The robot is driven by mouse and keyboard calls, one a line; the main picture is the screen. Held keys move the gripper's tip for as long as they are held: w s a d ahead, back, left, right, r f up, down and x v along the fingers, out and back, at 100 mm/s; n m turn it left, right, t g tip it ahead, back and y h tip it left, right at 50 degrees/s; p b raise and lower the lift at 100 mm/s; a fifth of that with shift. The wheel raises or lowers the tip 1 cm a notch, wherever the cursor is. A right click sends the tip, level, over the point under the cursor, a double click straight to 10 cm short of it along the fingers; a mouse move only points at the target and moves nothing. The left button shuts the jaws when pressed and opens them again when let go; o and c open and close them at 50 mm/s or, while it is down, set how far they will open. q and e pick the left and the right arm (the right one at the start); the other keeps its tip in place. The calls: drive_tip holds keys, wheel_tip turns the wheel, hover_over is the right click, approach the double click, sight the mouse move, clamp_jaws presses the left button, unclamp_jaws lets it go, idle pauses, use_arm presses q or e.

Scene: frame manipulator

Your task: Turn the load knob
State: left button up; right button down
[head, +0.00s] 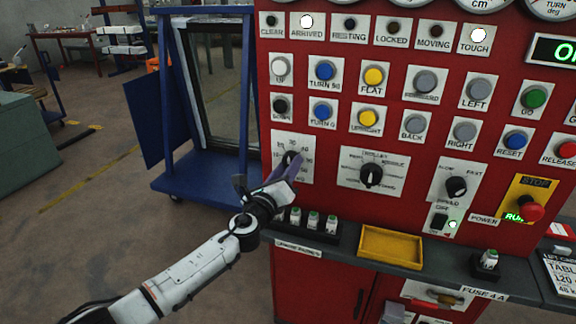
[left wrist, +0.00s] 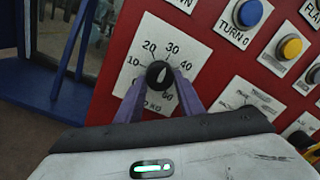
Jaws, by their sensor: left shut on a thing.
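The load knob (head: 291,158) is a black round knob on a white plate with a numbered dial, at the left of the red panel. In the left wrist view the knob (left wrist: 159,75) shows its white pointer mark leaning up and slightly right, roughly toward 30. My left gripper (head: 287,165) reaches in from below left. Its purple fingers sit on either side of the knob, and in the left wrist view the gripper (left wrist: 160,84) is shut on it. The lower dial numbers are partly hidden by the fingers. My right gripper is not in view.
The red panel (head: 335,215) carries coloured buttons, a selector knob (head: 371,175), a speed knob (head: 456,187) and a red stop button (head: 531,211). The ARRIVED (head: 307,21) and TOUCH (head: 478,35) lamps glow white. A yellow tray (head: 391,230) and fuses (head: 313,220) sit below.

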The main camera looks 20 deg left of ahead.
use_arm(q)
drive_tip(key=shift+m, duration=0.4)
drive_tip(key=o, duration=1.1)
drive_tip(key=shift+c, duration=0.2)
drive_tip(key=s, duration=1)
drive_tip(key=shift+s+a+f, duration=0.15)
drive_tip(key=shift+s+a, duration=0.05)
drive_tip(key=shift+a, duration=0.15)
